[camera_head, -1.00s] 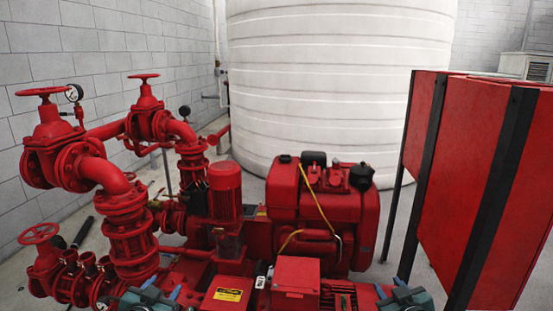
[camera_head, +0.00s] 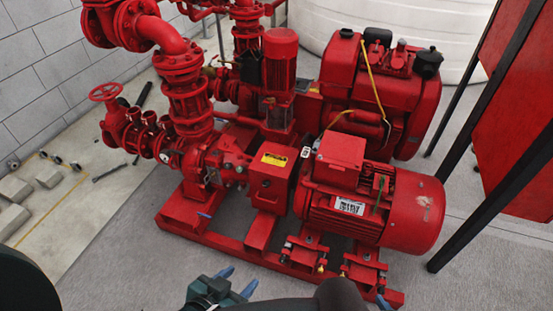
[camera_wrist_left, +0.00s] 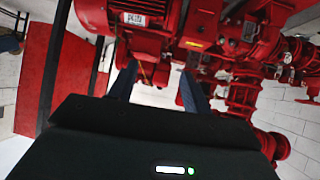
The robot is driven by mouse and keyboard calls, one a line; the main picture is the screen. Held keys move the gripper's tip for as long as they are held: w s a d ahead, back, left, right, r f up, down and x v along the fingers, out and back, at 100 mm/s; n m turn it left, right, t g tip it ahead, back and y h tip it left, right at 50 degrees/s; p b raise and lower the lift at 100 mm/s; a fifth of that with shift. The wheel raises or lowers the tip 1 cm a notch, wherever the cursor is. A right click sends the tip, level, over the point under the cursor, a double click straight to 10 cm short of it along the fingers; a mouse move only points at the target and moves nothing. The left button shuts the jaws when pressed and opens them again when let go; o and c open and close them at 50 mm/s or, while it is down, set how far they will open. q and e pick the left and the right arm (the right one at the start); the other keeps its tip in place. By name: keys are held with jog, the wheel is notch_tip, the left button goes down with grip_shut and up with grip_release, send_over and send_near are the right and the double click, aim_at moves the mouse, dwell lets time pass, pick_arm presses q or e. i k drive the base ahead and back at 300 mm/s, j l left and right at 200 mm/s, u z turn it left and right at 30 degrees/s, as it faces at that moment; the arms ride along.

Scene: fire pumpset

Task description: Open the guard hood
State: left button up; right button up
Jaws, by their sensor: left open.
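I take the guard hood (camera_head: 270,178) to be the red box with a yellow label between the pump and the motor; it looks closed. In the left wrist view the guard hood (camera_wrist_left: 197,30) shows upside down near the top, beyond the fingers. My left gripper (camera_head: 236,281) is open and empty at the bottom of the head view, in front of the red base frame and apart from the hood. Its two blue fingers, spread apart, also show in the wrist view (camera_wrist_left: 158,75).
The red motor (camera_head: 385,207) stands right of the hood. Red pump pipes and valves (camera_head: 190,100) rise at the left, and a red engine (camera_head: 385,85) stands behind. A red cabinet (camera_head: 510,110) on black legs is at the right. The floor in front of the base frame is clear.

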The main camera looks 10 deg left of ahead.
aim_at(274, 164)
jog(key=i+j+z, duration=0.25)
jog(key=j, duration=0.35)
jog(key=i+j+z, duration=0.1)
jog(key=i+j, duration=0.2)
jog(key=i+l, duration=0.2)
jog(key=i, duration=0.25)
